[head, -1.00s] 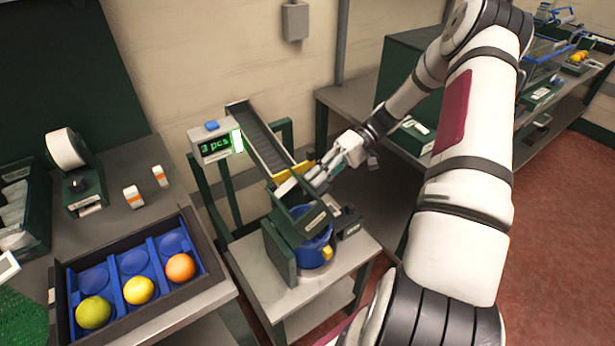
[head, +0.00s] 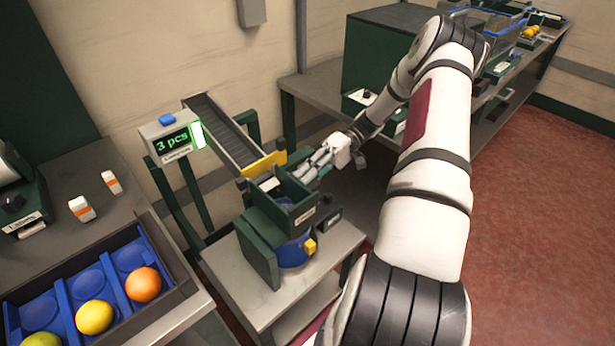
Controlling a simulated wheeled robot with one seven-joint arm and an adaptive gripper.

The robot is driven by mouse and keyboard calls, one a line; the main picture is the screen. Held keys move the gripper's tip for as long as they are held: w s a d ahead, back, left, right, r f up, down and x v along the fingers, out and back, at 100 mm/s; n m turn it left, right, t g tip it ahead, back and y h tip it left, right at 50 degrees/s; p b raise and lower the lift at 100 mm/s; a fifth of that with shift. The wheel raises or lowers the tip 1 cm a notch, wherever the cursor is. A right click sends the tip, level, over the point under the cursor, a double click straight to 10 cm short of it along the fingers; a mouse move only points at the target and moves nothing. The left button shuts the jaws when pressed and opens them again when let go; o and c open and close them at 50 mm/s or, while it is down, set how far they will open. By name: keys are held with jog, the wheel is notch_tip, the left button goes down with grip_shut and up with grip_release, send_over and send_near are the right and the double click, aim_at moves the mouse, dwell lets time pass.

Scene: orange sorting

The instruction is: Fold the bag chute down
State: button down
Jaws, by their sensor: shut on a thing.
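The bag chute (head: 303,215) is a dark green, open-topped box with a pale label, at the lower end of a sloping conveyor (head: 225,135). It stands over a blue container (head: 294,252) with a yellow tab. My gripper (head: 299,178) reaches in from the right and is shut on the chute's upper edge at its far right side. The fingertips are small here, and the exact grip point is partly hidden. A yellow plate (head: 264,164) crosses the conveyor's lower end, just above the chute.
A display (head: 172,142) reads "3 pcs". The grey stand (head: 245,290) carries the chute. At left a blue tray (head: 65,278) holds fruit, with two small white-and-orange boxes (head: 82,208) behind. A bench (head: 325,85) lies behind my arm; red floor is free at right.

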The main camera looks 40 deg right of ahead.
jog(key=shift+s+a+f, duration=0.1)
jog(key=shift+f, duration=0.4)
jog(key=c, duration=1.6)
grip_release()
jog(key=shift+o, duration=0.2)
jog(key=shift+r, duration=0.1)
jog(key=shift+d+r, duration=0.1)
jog(key=shift+d, duration=0.2)
jog(key=v, duration=1.1)
jog(key=shift+d, duration=0.2)
jog(key=shift+r, duration=0.1)
